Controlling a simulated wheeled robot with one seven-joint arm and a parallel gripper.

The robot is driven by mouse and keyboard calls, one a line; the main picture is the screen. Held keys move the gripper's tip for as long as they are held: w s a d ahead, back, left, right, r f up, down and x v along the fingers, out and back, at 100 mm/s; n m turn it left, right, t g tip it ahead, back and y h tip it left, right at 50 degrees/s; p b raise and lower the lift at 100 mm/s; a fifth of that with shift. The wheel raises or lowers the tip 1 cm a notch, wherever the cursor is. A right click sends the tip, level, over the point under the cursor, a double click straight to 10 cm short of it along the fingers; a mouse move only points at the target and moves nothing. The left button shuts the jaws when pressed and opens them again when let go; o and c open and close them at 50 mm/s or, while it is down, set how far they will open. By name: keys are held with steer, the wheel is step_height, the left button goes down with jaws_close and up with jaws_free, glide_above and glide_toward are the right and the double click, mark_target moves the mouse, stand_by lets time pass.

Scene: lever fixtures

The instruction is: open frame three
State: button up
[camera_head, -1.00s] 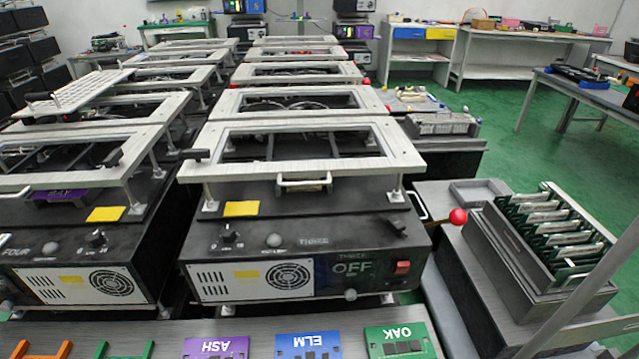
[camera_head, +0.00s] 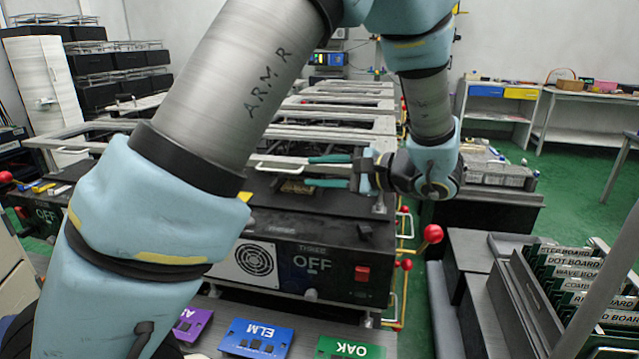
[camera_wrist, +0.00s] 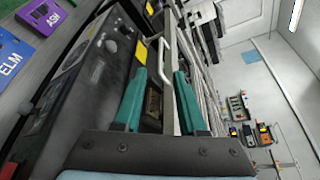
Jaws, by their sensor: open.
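The box marked THREE (camera_head: 318,262) stands at the centre of the head view, with OFF lettering and a red switch (camera_head: 362,273) on its front. Its pale frame lies flat on top, largely hidden behind my arm. The frame's light bar handle (camera_head: 283,163) shows at the front edge. My gripper (camera_head: 312,171) is open, its teal fingers pointing left at the handle. In the wrist view the handle (camera_wrist: 166,60) appears between or just beyond the two fingertips (camera_wrist: 160,62). I cannot tell whether they touch it.
A red-balled lever (camera_head: 432,234) stands right of the box. Labelled plates, including ELM (camera_head: 257,338) and OAK (camera_head: 350,349), lie in front. A rack of boards (camera_head: 565,285) is at right. More frames line up behind. Green floor (camera_head: 580,190) is open at the back right.

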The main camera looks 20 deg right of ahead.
mark_target(283, 171)
steer(key=p+x, duration=0.1)
steer(key=x, duration=0.9)
steer(key=shift+w+a+p, duration=0.1)
steer(key=shift+w+p, duration=0.15)
steer(key=shift+p, duration=0.05)
jaws_close()
stand_by(1.0)
